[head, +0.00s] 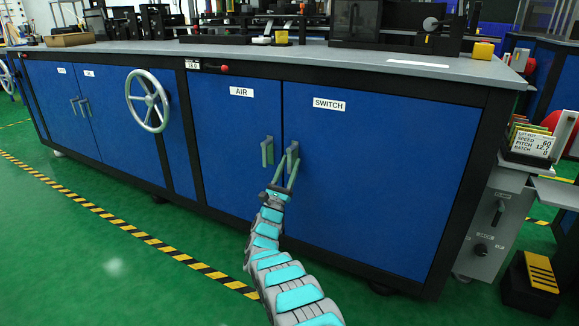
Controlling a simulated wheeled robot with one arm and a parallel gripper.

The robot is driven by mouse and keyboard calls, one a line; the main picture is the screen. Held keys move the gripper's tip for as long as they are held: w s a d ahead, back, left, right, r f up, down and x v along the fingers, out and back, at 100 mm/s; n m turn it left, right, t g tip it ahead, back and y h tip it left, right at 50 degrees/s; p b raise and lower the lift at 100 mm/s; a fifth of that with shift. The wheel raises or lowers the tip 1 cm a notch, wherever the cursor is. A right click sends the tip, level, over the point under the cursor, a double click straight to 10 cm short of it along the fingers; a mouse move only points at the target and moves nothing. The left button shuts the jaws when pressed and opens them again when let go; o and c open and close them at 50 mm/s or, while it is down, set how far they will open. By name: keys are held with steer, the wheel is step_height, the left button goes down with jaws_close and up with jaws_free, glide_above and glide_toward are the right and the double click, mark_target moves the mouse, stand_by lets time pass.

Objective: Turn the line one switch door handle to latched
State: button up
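The blue switch door (375,175) is closed, with a white SWITCH label (329,104) at its top left. Its grey-green handle (293,150) is near the door's left edge and looks about upright. My gripper (286,172) is at this handle, its two thin fingers reaching up to the handle's lower part. The fingers overlap the handle in the picture, so I cannot tell whether they grip it or only lie beside it.
The blue AIR door (225,150) is closed, with a similar upright handle (267,151) just left of my gripper. A grey handwheel (147,100) stands out farther left. A grey control box (490,222) stands right of the cabinet.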

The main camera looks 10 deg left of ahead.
steer(key=shift+s+f, duration=0.1)
steer(key=v, duration=0.7)
steer(key=shift+s+f+p, duration=0.2)
steer(key=shift+f+p, duration=0.05)
steer(key=shift+p, duration=0.1)
steer(key=shift+s+a, duration=0.1)
steer(key=shift+a, duration=0.05)
